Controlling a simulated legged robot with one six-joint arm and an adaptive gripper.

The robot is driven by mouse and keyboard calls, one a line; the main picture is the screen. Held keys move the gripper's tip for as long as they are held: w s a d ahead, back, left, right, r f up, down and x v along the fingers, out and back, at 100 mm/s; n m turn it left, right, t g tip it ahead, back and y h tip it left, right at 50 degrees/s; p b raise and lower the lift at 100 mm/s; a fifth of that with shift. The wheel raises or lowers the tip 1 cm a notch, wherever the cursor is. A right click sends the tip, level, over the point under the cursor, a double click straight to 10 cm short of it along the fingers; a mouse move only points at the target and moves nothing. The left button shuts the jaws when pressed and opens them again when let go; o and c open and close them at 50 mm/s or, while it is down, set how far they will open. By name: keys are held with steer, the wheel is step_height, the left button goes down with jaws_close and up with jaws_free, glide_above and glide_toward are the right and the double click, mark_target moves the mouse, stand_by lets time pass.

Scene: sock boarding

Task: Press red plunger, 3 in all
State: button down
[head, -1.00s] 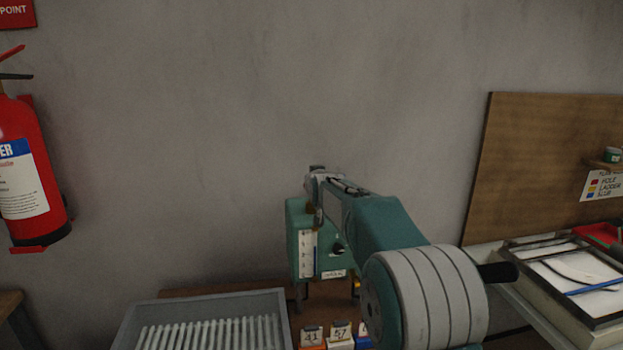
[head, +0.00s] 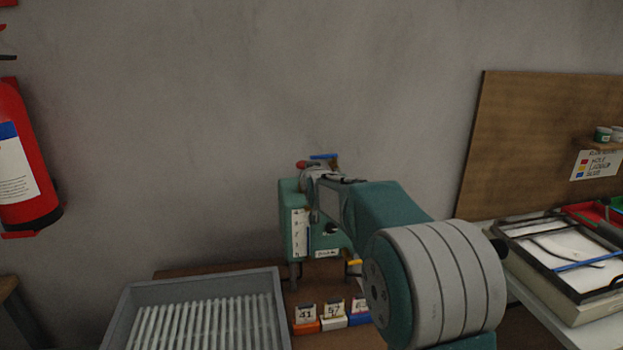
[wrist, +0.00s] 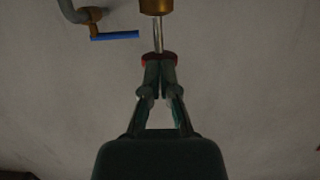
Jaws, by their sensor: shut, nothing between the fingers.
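The red plunger (head: 302,165) shows at the top of a teal machine (head: 291,216) in the head view, just left of a blue lever (head: 323,157). In the wrist view the red plunger (wrist: 147,57) is a flat cap on a thin metal rod that runs to a brass fitting (wrist: 156,6). My gripper (wrist: 160,62) is shut and empty, with its fingertips at the red cap and partly covering it. I cannot tell whether they touch it. The blue lever (wrist: 115,36) is left of the rod. In the head view my arm hides the machine's right part and my fingertips are not clear.
A grey tray (head: 118,318) of white tubes stands in front at left. Numbered blocks (head: 333,318) sit near the machine. A red fire extinguisher (head: 15,165) hangs at far left. A wooden board (head: 530,140) and a framed white tray (head: 560,265) are at right.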

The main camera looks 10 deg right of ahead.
steer(key=v, duration=0.8)
steer(key=shift+r, duration=0.1)
stand_by(1.9)
steer(key=s+f+g, duration=0.3)
steer(key=s, duration=1)
steer(key=s+f+g, duration=0.3)
steer(key=s+f, duration=0.1)
steer(key=s, duration=1)
steer(key=s+f+g, duration=0.3)
steer(key=s, duration=1)
steer(key=shift+s+f+g, duration=0.15)
steer(key=shift+f+g, duration=0.05)
steer(key=shift+g, duration=0.1)
steer(key=w+r+t, duration=0.3)
steer(key=w+r, duration=0.3)
steer(key=w, duration=0.8)
steer(key=w+r+t, duration=0.3)
steer(key=w+r, duration=0.2)
steer(key=w, duration=0.9)
steer(key=w+r+t, duration=0.3)
steer(key=w+r, duration=0.3)
steer(key=w, duration=0.8)
steer(key=shift+r+t, duration=0.3)
steer(key=shift+r, duration=0.05)
